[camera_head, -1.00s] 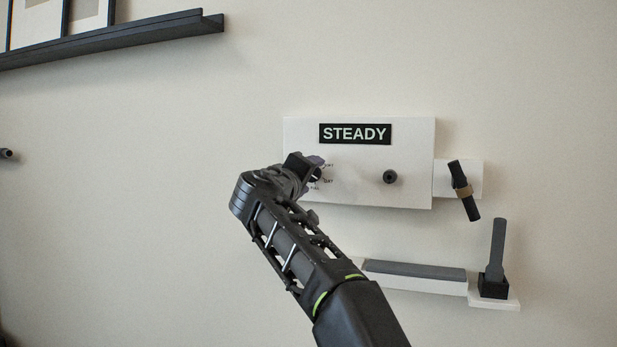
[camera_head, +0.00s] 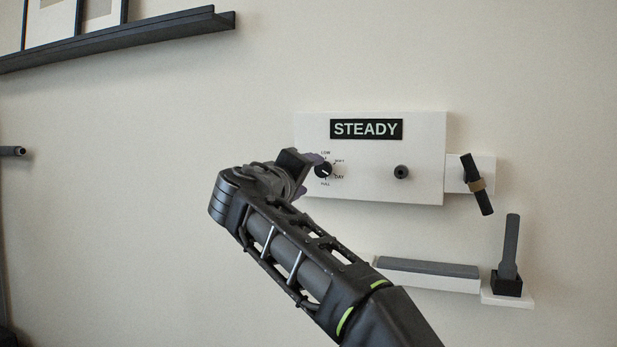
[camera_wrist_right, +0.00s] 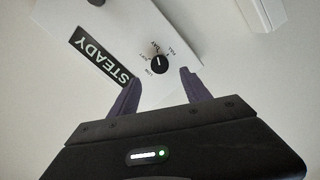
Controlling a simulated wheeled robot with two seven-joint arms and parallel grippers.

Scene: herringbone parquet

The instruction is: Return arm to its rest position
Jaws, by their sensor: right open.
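My right gripper (camera_head: 308,160) is at the left part of the white panel, beside the black dial (camera_head: 323,171). In the right wrist view my right gripper (camera_wrist_right: 158,92) is open, its two purple fingers apart with nothing between the tips. The dial (camera_wrist_right: 159,63) sits just beyond the fingertips and looks clear of them. Its labels LOW, DAY and FULL show around it in the head view. The white panel (camera_head: 420,130) carries a black sign (camera_head: 366,129) reading STEADY. My left gripper does not show.
A black knob (camera_head: 401,172) is on the panel's right. Below are a grey-topped ledge (camera_head: 427,268) and an upright grey lever (camera_head: 510,247). A dark shelf (camera_head: 130,37) is upper left. Wall left of my arm is mostly bare.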

